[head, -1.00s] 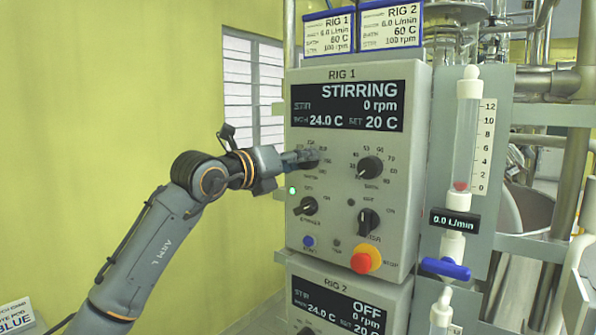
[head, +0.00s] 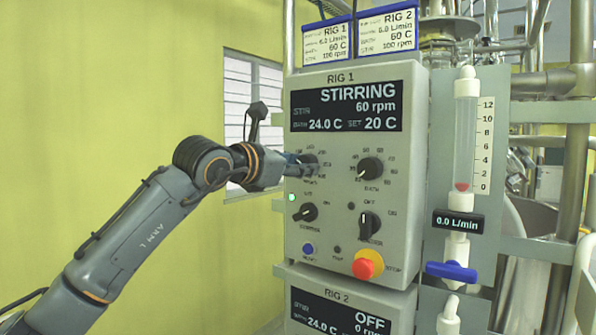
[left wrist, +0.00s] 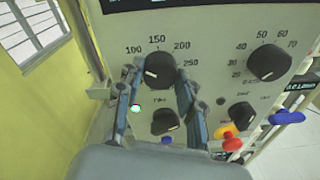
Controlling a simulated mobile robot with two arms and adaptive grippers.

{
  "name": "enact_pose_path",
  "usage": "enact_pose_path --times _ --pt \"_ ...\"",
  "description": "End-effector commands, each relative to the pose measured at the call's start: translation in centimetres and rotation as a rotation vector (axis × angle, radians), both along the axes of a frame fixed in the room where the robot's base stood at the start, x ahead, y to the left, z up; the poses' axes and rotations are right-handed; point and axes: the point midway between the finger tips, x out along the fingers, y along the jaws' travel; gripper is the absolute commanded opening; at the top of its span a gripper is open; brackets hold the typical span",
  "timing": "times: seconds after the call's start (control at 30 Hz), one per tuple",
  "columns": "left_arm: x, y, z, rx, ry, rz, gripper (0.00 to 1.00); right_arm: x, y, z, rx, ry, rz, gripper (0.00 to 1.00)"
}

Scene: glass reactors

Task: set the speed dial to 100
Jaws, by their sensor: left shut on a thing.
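The speed dial (left wrist: 159,68) is a black round knob on the grey RIG 1 panel (head: 340,255), with a printed scale around it showing 100, 150, 200 and 250 in the left wrist view. In the head view the dial (head: 309,159) is partly hidden by my fingers. My left gripper (head: 304,168) reaches in from the left and is shut on the dial, one finger on each side of it; it also shows in the left wrist view (left wrist: 155,82). The RIG 1 display (head: 346,107) reads STIRRING, 60 rpm, 24.0 C, set 20 C. My right gripper is not in view.
The bath dial (head: 370,169) is just right of the speed dial. Below are two black switches (head: 306,212) (head: 369,225), a blue button (head: 309,249) and a red-and-yellow stop button (head: 368,264). Rig cards (head: 327,41) hang above. A flow meter (head: 465,140) stands at right.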

Motion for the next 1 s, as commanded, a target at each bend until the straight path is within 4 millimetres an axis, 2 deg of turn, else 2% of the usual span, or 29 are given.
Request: enact_pose_path --times 0.4,0.97,1.0 --pt "0.04 -0.05 -0.27 0.154 -0.107 0.001 0.06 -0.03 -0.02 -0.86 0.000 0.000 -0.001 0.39" --pt "0.03 -0.05 -0.21 0.175 -0.121 0.000 0.06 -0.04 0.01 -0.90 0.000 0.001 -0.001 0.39" --pt "0.03 -0.05 -0.21 0.175 -0.121 0.000 0.46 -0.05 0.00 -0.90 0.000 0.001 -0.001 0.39"
